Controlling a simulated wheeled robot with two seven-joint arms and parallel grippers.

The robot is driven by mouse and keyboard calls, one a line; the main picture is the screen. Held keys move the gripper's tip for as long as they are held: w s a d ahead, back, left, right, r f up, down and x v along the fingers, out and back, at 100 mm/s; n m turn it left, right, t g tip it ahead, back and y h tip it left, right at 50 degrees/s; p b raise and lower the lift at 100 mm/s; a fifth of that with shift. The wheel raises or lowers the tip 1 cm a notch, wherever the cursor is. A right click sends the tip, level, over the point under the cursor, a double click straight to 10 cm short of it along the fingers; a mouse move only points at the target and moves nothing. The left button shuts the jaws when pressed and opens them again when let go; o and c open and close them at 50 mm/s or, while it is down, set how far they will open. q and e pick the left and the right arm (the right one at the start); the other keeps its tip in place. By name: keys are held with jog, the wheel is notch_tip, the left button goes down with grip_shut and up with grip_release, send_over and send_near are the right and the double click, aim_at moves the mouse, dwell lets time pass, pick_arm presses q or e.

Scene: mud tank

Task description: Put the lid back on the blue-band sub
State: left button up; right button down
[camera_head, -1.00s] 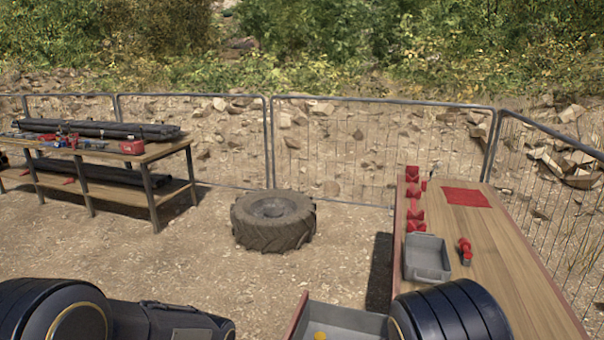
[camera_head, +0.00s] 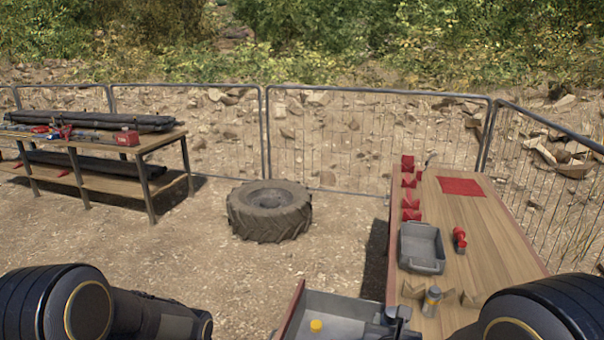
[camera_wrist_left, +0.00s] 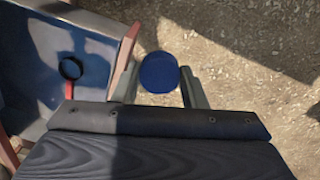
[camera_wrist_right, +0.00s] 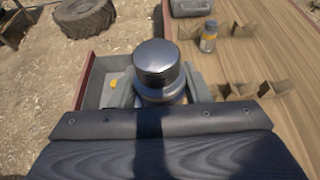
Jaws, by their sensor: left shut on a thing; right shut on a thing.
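A blue round piece (camera_wrist_left: 158,72), which looks like the lid, sits between the fingers of my left gripper (camera_wrist_left: 158,88) in the left wrist view. The gripper is shut on it, over the ground beside an open drawer. My right gripper (camera_wrist_right: 160,92) is shut on a dark grey, stepped cylinder with a shiny top (camera_wrist_right: 158,62), which looks like the sub. In the head view my right gripper (camera_head: 397,314) shows only in part, at the drawer's right end, and my left gripper is out of sight.
The grey drawer (camera_head: 340,305) holds a yellow cap (camera_head: 316,326); a black ring (camera_wrist_left: 70,68) also shows there. The wooden table (camera_head: 490,225) carries a grey bin (camera_head: 421,248), a red-topped item (camera_head: 459,240), red and brown holders and an orange-banded bottle (camera_head: 431,301). A tyre (camera_head: 269,210) lies beyond.

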jog(key=s+a+r+n+y, duration=0.2)
jog(key=s+a+n+y, duration=0.2)
jog(key=a, duration=0.7)
jog(key=shift+n+t+y, duration=0.3)
jog(key=shift+t+y, duration=0.1)
jog(key=shift+y, duration=0.3)
jog(key=shift+a, duration=0.1)
pick_arm(q)
jog(key=w+d+r+m, duration=0.2)
jog(key=w+d+r, duration=0.2)
jog(key=d+r, duration=0.25)
jog(key=w+d+r+m, duration=0.2)
jog(key=w+d+r, duration=0.1)
jog(key=d+r, duration=0.4)
jog(key=s+d+r+m, duration=0.2)
jog(key=d+r, duration=0.5)
jog(key=s+d+r+m, duration=0.1)
jog(key=s+d+r, duration=0.2)
jog(key=d+r, duration=0.5)
jog(key=shift+d+m, duration=0.25)
jog(key=shift+m, duration=0.15)
jog(key=shift+f, duration=0.1)
